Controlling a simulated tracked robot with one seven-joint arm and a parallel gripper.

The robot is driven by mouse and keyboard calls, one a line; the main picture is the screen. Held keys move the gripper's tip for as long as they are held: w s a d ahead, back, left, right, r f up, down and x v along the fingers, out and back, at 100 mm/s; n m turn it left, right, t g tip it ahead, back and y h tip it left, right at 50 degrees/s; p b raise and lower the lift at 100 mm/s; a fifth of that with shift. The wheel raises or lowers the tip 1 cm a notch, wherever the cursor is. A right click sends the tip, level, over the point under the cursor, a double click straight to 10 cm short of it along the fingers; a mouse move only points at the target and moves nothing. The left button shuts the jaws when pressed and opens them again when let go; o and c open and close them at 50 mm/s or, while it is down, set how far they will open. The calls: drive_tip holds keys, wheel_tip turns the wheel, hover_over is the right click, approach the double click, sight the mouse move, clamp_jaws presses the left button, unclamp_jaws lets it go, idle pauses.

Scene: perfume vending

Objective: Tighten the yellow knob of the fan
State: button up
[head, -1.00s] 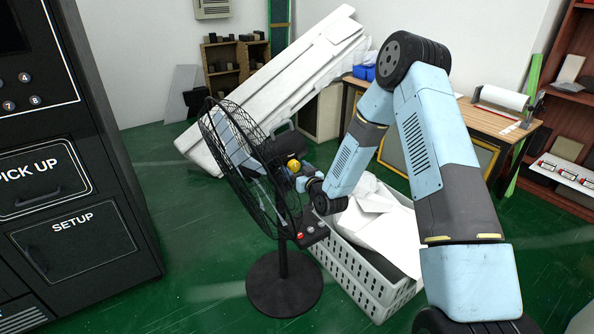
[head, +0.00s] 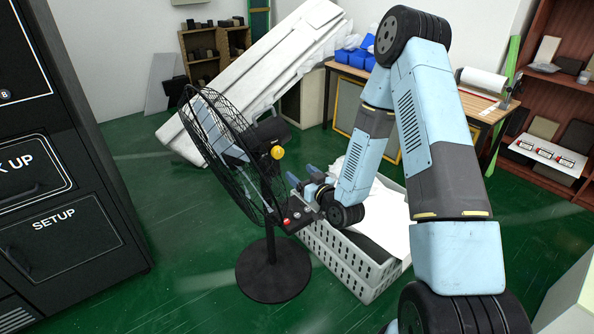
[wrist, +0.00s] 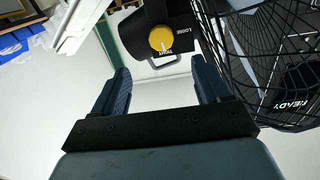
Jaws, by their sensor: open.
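The black fan (head: 214,140) stands on a round base on the green floor, its wire cage facing left. Its yellow knob (head: 277,152) sits on the side of the motor housing. In the wrist view the knob (wrist: 162,39) is between the "LOOSE" and "TIGHT" labels, with its marker toward "TIGHT". My gripper (head: 302,176) is open and empty, a little below and right of the knob in the head view. In the wrist view the knob lies just beyond and between the open fingertips (wrist: 163,72), apart from them. Nothing hides the knob.
The fan's control panel with a red button (head: 287,221) is just below my gripper. A grey crate (head: 350,270) with white contents stands behind my wrist. A large white slanted case (head: 250,85) lies behind the fan. A black machine (head: 75,200) stands left, with open floor between.

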sight(280, 155)
drive_tip(key=shift+s, duration=0.15)
drive_tip(key=shift+d, duration=0.1)
drive_tip(key=shift+n+y, duration=0.4)
drive_tip(key=shift+n, duration=0.2)
drive_tip(key=x, duration=1.4)
drive_tip(key=shift+d+f, duration=0.25)
drive_tip(key=shift+c, duration=0.2)
drive_tip(key=c, duration=1)
drive_tip(key=shift+m, duration=0.7)
